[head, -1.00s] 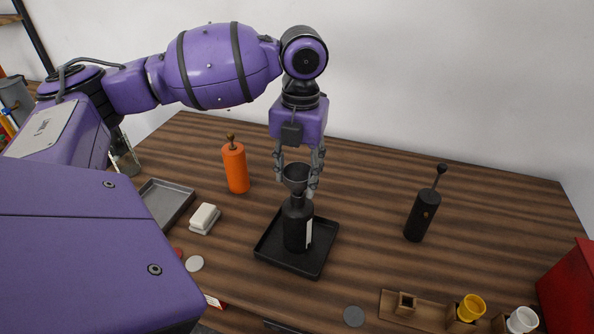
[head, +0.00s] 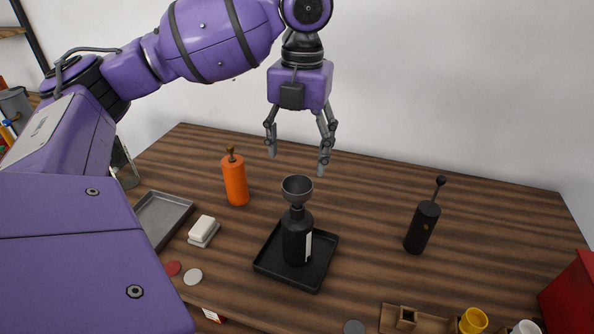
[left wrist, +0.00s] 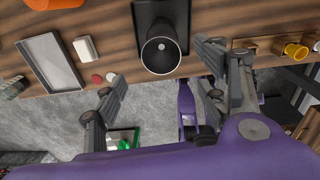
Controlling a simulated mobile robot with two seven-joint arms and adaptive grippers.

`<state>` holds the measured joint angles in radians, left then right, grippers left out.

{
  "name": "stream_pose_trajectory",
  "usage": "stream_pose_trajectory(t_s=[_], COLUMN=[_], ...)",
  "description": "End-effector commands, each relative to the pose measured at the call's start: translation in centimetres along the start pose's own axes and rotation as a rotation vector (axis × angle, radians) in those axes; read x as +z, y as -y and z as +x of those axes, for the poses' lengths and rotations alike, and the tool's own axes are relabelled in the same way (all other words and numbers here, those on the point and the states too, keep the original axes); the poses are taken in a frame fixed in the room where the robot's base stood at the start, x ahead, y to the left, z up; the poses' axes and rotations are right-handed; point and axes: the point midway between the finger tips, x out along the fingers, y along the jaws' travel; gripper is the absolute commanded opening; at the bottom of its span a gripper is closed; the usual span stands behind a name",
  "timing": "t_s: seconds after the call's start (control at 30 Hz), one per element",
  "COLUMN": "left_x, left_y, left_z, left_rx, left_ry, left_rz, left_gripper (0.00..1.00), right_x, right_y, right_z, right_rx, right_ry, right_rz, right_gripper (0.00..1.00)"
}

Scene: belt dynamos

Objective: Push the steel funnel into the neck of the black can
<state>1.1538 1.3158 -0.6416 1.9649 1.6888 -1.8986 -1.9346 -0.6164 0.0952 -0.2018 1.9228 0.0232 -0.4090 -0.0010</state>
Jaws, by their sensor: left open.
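The steel funnel (head: 297,189) stands upright in the neck of the black can (head: 297,238). Its cone sits above the can's neck, and how deep the spout goes is hidden. The can stands upright on a black tray (head: 266,265). My left gripper (head: 297,168) is open and empty above the funnel, fingers pointing down and apart from it. In the left wrist view the funnel (left wrist: 161,54) shows its wide mouth, between and beyond the spread fingers (left wrist: 160,65). My right gripper is not in view.
An orange cylinder (head: 235,180) stands behind left of the tray. A black cylinder with a knobbed rod (head: 423,225) stands right. A grey tray (head: 165,217) and a white block (head: 202,229) lie left. A yellow cup (head: 473,320) is front right. The table between is clear.

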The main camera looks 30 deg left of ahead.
Motion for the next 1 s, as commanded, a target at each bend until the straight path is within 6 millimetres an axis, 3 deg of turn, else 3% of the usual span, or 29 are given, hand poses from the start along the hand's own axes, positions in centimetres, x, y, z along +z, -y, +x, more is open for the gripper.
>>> stream_pose_trajectory(t_s=[0.1,0.27,1.0], left_x=[0.1,0.0,0.0], left_y=[0.1,0.0,0.0], left_z=[-1.8,-2.9,-3.0], left_rx=[-0.002,0.000,0.000], left_ry=[0.001,0.000,-0.001], left_rz=[0.000,0.001,0.000], left_gripper=[0.66,0.66,0.66], right_x=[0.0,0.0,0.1], right_y=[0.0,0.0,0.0], right_z=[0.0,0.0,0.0], right_rx=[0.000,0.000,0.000], right_ry=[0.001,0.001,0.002], right_rz=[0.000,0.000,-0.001], right_gripper=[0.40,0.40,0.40])
